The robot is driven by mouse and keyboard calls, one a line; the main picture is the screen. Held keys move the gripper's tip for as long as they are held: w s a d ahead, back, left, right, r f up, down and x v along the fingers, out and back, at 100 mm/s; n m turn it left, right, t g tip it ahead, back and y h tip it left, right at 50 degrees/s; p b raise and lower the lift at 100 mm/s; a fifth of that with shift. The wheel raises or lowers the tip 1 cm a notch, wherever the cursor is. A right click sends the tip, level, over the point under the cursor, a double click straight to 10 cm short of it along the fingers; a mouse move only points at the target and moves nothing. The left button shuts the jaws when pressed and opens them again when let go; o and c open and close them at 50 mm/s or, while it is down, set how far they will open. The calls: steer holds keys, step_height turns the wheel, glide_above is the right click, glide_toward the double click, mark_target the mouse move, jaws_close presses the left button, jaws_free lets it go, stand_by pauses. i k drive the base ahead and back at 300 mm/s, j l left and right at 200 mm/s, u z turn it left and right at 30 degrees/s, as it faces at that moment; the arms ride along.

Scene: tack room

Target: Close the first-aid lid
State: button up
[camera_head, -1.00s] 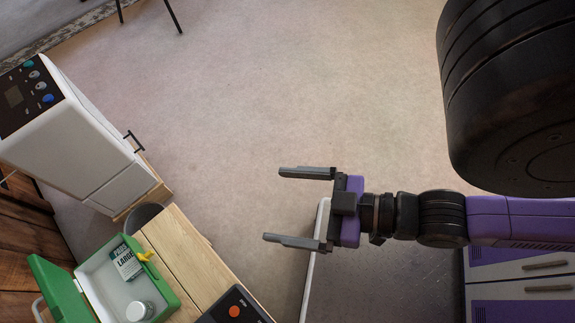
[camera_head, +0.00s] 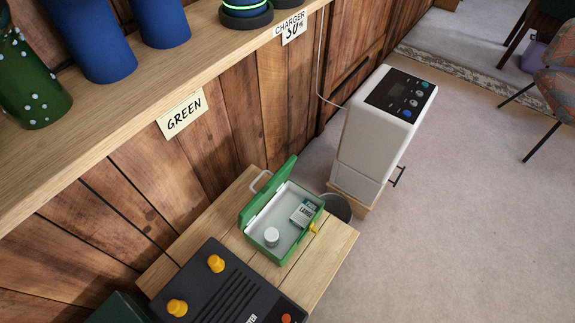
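The green first-aid box (camera_head: 286,259) stands on a wooden bench top in the lower middle of the head view. Its green lid (camera_head: 266,190) is open, tilted up on the side toward the wooden wall. Inside the pale tray are a small white jar (camera_head: 271,236) and a white and green labelled pack (camera_head: 303,213). A yellow latch (camera_head: 313,228) shows on the box's front side, and a light handle (camera_head: 261,180) by the lid. My gripper is outside this view.
A black unit with yellow knobs (camera_head: 215,264) shares the bench (camera_head: 331,252) beside the box. A white appliance (camera_head: 376,135) and a dark bucket (camera_head: 337,207) stand beyond. A wooden shelf (camera_head: 140,85) with blue and green containers overhangs at upper left.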

mark_target(246, 217)
steer(key=i+l+u, duration=0.1)
steer(key=l+u, duration=0.3)
steer(key=l, duration=0.15)
steer(key=l+u, duration=0.35)
steer(key=l, duration=0.2)
